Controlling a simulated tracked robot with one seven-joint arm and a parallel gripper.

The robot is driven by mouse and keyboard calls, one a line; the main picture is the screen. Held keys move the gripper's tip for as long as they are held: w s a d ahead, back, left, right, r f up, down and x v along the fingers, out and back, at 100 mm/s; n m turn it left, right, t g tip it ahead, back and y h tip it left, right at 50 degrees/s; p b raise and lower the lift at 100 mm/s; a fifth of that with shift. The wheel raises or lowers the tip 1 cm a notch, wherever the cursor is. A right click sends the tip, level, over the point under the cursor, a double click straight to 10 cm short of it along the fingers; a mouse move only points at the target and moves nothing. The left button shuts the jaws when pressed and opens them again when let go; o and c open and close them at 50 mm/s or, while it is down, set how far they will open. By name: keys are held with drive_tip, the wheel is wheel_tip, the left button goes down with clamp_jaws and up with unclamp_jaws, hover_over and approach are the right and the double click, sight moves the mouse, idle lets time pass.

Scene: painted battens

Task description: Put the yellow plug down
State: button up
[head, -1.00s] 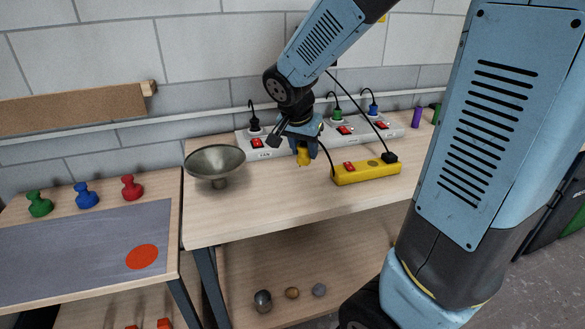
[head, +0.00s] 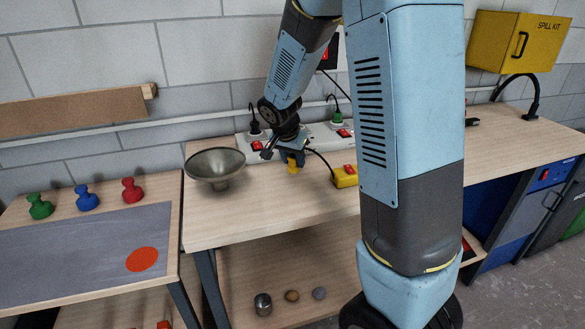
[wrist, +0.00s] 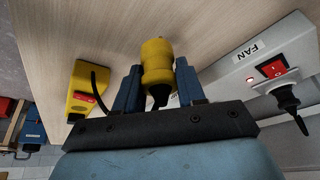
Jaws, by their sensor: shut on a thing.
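The yellow plug (head: 292,168) is between the fingers of my gripper (head: 291,157), over the wooden bench (head: 260,215). The wrist view shows the yellow plug (wrist: 157,68) gripped between the two blue fingers of my gripper (wrist: 157,88), with its black cord end towards the palm. The bench top lies behind it; I cannot tell whether the plug touches it.
A grey metal funnel-shaped bowl (head: 215,165) stands left of the gripper. A white socket strip (head: 318,137) with a black plug and a green plug (head: 337,118) runs along the back; the wrist view shows its FAN label. The bench front is clear.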

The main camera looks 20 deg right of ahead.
sight(293, 170)
drive_tip(key=shift+w+f, duration=0.2)
drive_tip(key=shift+f, duration=1.55)
drive_tip(key=shift+f, duration=0.6)
drive_tip(key=o, duration=1.2)
drive_tip(key=shift+r, duration=0.1)
